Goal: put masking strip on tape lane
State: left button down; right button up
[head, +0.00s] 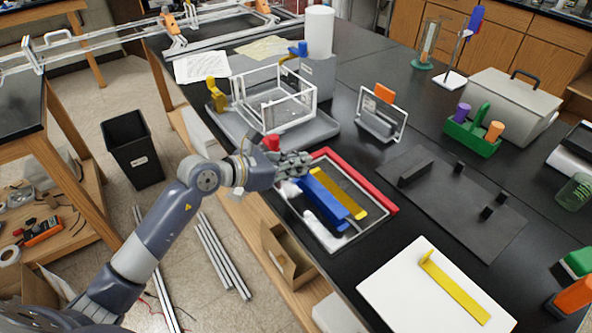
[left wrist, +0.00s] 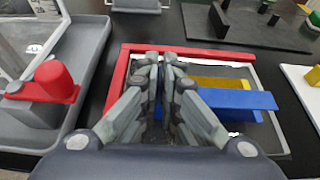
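A blue strip (head: 322,194) lies in a shallow red-edged tray (head: 384,196), beside a flat yellow strip (head: 340,194). Another yellow strip (head: 455,287) lies on a white board at the front right. No label shows which is the masking strip or the tape lane. My left gripper (head: 303,162) is over the tray's left part, by the blue strip's far end. My right gripper is out of view.
A grey tray with a white wire basket (head: 275,106) stands behind the gripper, with a red knob (left wrist: 54,78) near it. A dark plate with black blocks (head: 455,200) lies to the right. The white board (head: 395,285) is at the front. A green caddy (head: 474,138) stands farther back.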

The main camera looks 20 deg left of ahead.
aim_at(296, 184)
pick_arm(q)
jog(key=shift+w+a, duration=0.3)
notch_tip(296, 184, down, 3)
jog(key=shift+r+p, duration=0.15)
jog(key=shift+p, duration=0.2)
jog(key=shift+f, duration=0.45)
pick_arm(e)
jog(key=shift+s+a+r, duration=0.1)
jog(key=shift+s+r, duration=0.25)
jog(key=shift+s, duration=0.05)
pick_arm(q)
jog(key=shift+f, duration=0.1)
jog(key=c, duration=1.8)
grip_release()
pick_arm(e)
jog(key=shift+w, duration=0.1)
